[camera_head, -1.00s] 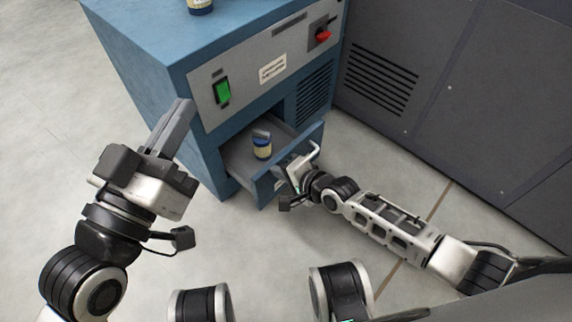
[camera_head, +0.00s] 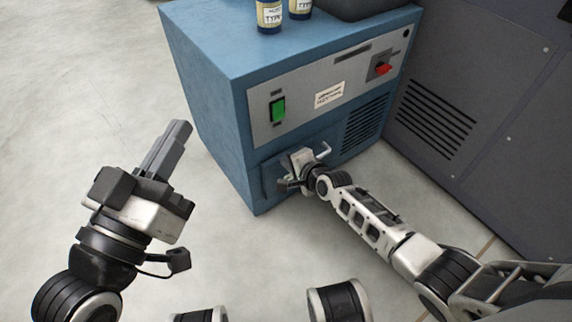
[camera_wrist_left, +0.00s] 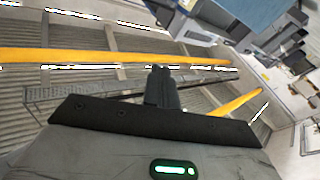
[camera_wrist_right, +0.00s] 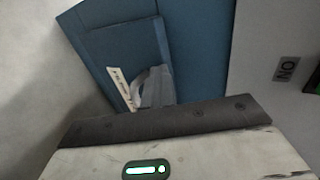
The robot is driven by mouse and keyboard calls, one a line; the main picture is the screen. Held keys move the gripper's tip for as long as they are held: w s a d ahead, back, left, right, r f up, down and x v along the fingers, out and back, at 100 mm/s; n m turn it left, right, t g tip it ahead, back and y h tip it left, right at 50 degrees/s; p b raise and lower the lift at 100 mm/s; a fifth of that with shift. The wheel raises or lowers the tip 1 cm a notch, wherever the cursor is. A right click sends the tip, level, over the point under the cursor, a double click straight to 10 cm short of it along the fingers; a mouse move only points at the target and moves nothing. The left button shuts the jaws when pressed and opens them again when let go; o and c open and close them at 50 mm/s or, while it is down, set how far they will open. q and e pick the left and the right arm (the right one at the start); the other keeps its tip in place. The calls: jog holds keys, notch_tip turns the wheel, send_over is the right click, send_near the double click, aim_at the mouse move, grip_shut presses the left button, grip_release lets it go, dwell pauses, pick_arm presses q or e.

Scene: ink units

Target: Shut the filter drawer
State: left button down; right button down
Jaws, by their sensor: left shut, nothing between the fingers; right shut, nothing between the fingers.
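The filter drawer (camera_head: 269,180) is low in the front of the blue cabinet (camera_head: 215,95). Its front looks flush or nearly flush, and no drawer interior shows; I cannot tell if a thin gap is left. My right gripper (camera_head: 303,160) is shut and empty at the drawer front, hiding much of it. In the right wrist view its fingertips (camera_wrist_right: 155,88) are against or very close to the blue drawer front (camera_wrist_right: 125,45), beside a white label (camera_wrist_right: 122,88). My left gripper (camera_head: 178,128) is shut and empty, in the air left of the cabinet.
Two labelled jars (camera_head: 269,16) and a dark box (camera_head: 368,6) stand on the cabinet top. A green switch (camera_head: 278,109) and a red knob (camera_head: 383,69) are on its front panel. A dark grey cabinet (camera_head: 480,110) stands close on the right. The floor at left is clear.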

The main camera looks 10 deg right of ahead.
jog(key=shift+w+a+r, duration=0.2)
jog(key=shift+w+r, duration=0.05)
